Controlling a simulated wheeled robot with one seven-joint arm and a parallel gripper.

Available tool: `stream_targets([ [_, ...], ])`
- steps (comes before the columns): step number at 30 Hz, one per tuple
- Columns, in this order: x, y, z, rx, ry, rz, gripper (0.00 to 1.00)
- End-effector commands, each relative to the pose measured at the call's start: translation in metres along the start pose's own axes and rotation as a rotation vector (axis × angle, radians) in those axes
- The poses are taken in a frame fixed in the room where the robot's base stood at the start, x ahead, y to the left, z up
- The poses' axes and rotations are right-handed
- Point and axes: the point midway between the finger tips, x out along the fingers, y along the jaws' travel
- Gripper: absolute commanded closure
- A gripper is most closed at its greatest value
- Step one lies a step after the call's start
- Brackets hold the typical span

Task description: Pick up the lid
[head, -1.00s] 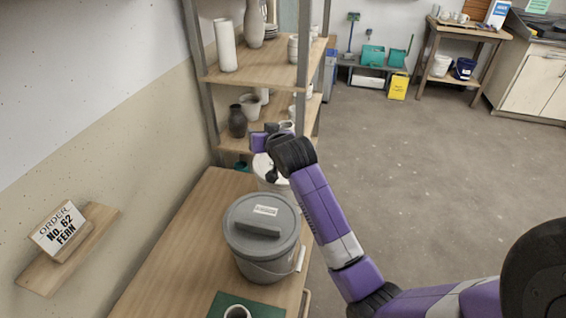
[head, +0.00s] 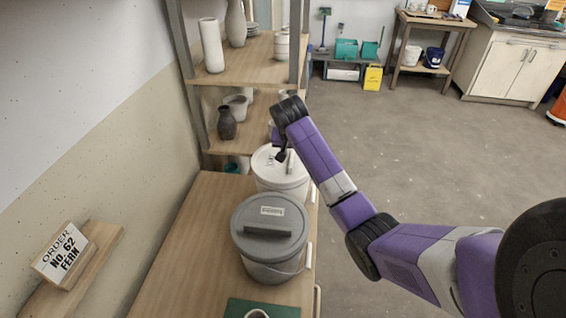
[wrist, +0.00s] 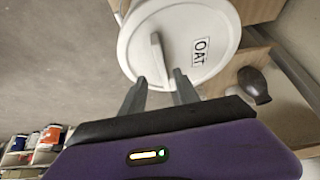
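A white bucket (head: 283,182) has a white lid (head: 264,160) on it. In the wrist view the lid (wrist: 186,18) shows a raised bar handle (wrist: 158,57) and a label reading OAT (wrist: 200,50). A grey bucket (head: 268,268) with a grey lid (head: 255,211) and bar handle stands nearer. My gripper (wrist: 158,88) is open and empty, its fingers spread below the white lid's handle in the wrist view, with the handle lying toward the gap between them. In the head view my gripper (head: 281,155) is over the white lid, mostly hidden by my wrist.
Both buckets stand on a wooden bench (head: 185,245) along the wall. A green mat (head: 262,309) with a cup is at the near end. A shelf (head: 255,68) with vases and pots rises behind the white bucket.

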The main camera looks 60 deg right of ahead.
Motion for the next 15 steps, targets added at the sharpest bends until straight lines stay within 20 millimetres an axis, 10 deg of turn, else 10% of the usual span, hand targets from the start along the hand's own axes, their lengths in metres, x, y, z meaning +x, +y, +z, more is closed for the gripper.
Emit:
stream_targets([
  [15, 0.047, -0.005, -0.003, -0.001, 0.002, -0.002, 0.63],
])
